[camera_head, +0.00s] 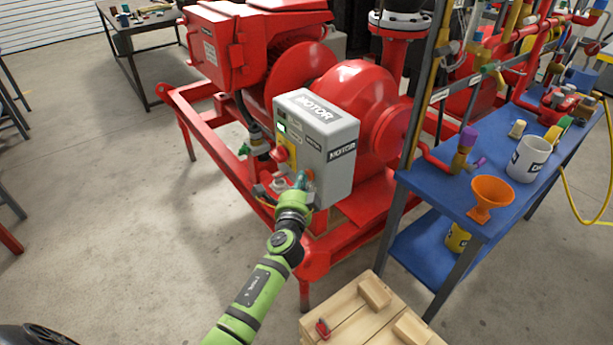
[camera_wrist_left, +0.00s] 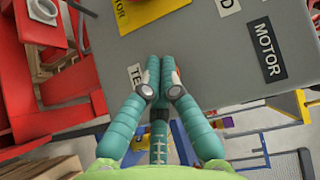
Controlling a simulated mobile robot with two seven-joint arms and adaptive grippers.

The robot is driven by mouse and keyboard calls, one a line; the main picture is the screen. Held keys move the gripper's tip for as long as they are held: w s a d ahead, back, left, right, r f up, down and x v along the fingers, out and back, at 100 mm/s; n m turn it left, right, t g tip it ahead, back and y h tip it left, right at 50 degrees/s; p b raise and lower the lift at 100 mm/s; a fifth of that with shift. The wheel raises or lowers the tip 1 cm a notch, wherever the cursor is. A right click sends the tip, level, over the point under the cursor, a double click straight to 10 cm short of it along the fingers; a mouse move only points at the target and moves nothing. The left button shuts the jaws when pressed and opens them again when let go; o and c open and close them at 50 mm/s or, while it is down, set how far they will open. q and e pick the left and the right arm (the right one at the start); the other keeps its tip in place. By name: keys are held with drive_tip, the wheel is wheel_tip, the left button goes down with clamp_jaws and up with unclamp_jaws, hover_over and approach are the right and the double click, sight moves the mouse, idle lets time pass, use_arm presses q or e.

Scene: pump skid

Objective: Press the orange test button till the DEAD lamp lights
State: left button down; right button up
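The grey control box (camera_head: 335,158) marked MOTOR stands in front of the red pump. My left gripper (camera_head: 301,180) is at the lower part of this panel. In the left wrist view its teal fingers (camera_wrist_left: 163,62) are together, over the panel beside a label starting "TE" (camera_wrist_left: 135,75). A bit of orange-red shows at the fingertips; the fingers hide most of it, so contact is unclear. The DEAD lamp cannot be made out. My right gripper is not in view.
A blue bench (camera_head: 416,180) at the right holds an orange funnel (camera_head: 490,195) and a white mug (camera_head: 529,158). A wooden crate (camera_head: 345,322) stands on the floor in front. The red skid frame (camera_head: 330,248) runs below the box. Floor at left is open.

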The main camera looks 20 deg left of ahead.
use_arm(q)
drive_tip(key=shift+s+a, duration=0.4)
drive_tip(key=shift+s, duration=0.25)
drive_tip(key=shift+s+a+p, duration=0.25)
drive_tip(key=shift+s+a, duration=0.15)
drive_tip(key=shift+s, duration=0.35)
drive_tip(key=shift+s+a+p, duration=0.25)
drive_tip(key=shift+s+a, duration=0.2)
drive_tip(key=shift+s, duration=0.25)
drive_tip(key=shift+s+a+p, duration=0.25)
drive_tip(key=shift+s+a, duration=0.15)
drive_tip(key=shift+s, duration=0.35)
drive_tip(key=shift+f, duration=0.1)
